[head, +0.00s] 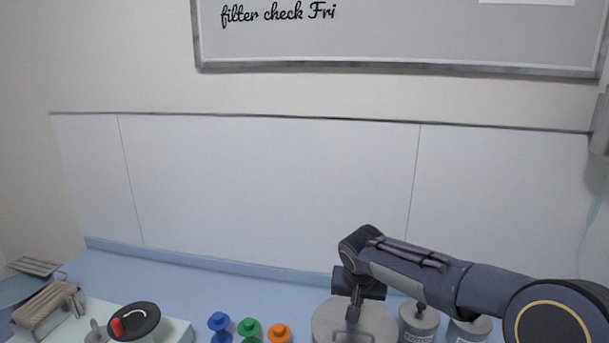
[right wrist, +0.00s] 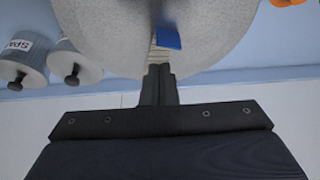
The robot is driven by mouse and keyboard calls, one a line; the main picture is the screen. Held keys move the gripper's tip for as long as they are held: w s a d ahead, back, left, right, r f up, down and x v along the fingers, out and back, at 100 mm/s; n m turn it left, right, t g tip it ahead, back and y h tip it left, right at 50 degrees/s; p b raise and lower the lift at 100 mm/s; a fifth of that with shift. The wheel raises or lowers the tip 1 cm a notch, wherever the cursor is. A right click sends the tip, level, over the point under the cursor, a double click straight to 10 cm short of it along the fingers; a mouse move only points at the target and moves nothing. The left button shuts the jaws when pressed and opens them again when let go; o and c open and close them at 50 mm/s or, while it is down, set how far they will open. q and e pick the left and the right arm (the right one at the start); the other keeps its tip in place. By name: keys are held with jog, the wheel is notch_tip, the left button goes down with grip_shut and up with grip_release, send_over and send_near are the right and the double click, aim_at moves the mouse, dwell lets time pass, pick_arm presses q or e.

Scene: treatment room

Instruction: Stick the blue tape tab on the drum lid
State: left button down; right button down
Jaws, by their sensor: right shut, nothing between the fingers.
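The drum lid (head: 325,318) is a round grey disc at the bottom edge of the head view, right of centre. It fills the top of the right wrist view (right wrist: 110,30). The blue tape tab (right wrist: 167,38) is a small blue piece seen against the lid, just beyond my right fingertips; I cannot tell how firmly it sits there. A beige striped strip (right wrist: 154,52) shows beside it. My right gripper (right wrist: 158,70) is shut and empty, pointing down at the lid, and also shows in the head view (head: 353,318). My left gripper is not in view.
Two grey canisters with knobs (head: 418,322) (head: 470,329) stand right of the drum. Blue (head: 218,325), green (head: 249,330) and orange (head: 279,333) knobbed pieces stand left of it. A black-lidded pot (head: 137,318) is farther left. The blue counter behind is clear up to the wall.

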jog(key=shift+s+f+b, duration=0.15)
jog(key=shift+f+b, duration=0.5)
jog(key=shift+f, duration=0.15)
dwell(1.7)
jog(key=shift+r+p, duration=2.6)
jog(key=shift+r, duration=1.1)
